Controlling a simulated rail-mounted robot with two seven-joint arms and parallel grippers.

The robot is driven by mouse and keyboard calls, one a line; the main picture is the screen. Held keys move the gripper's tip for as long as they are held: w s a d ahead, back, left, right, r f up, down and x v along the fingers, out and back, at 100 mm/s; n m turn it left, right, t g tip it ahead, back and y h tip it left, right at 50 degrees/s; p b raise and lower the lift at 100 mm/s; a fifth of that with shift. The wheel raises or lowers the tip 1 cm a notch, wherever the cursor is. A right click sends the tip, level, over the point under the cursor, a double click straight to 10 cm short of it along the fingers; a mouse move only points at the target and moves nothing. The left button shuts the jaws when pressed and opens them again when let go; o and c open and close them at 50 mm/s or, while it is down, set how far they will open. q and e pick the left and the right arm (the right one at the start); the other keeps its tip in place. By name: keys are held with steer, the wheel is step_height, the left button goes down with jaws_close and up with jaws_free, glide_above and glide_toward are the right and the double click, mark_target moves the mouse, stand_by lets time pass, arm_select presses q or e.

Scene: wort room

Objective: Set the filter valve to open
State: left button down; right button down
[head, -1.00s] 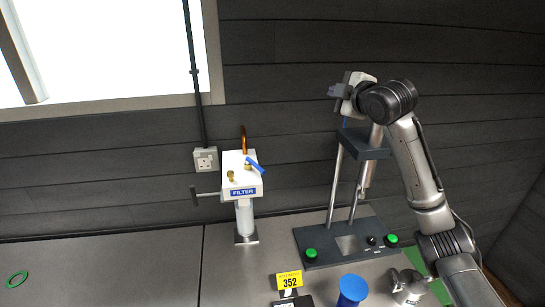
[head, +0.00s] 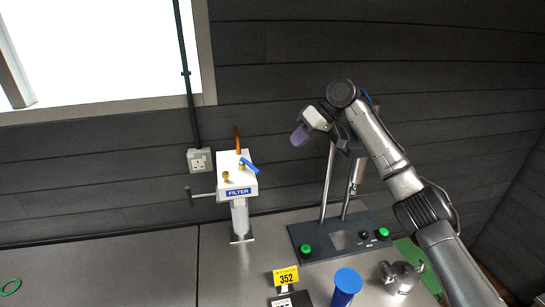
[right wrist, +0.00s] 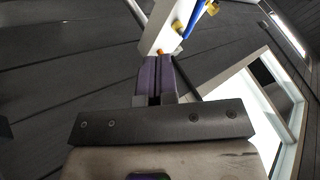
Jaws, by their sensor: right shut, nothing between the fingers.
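The white filter unit (head: 234,170) stands on a post at the back of the bench, with a blue "FILTER" label on its front. Its blue valve lever (head: 249,165) sits on top, slanting down to the right. A brass fitting and a copper pipe are beside it. My right gripper (head: 299,136) is shut and empty, in the air to the right of the filter unit and higher than it, clear of the lever. In the right wrist view the purple fingers (right wrist: 155,76) are together, with the blue lever (right wrist: 194,18) beyond them at the top. My left gripper is out of view.
A dark stand (head: 340,235) with green knobs is right of the filter. A blue cylinder (head: 346,286), a metal pot (head: 401,276) and a yellow 352 tag (head: 286,277) are in front. A green ring (head: 10,286) lies far left. The left bench is mostly clear.

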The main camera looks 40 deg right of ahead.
mark_target(250, 166)
steer(key=w+a+f+p, duration=0.3)
steer(key=a+f, duration=0.3)
steer(key=a, duration=0.2)
steer(key=shift+w+a+f, duration=0.25)
steer(key=shift+w+f, duration=0.1)
steer(key=shift+w, duration=0.55)
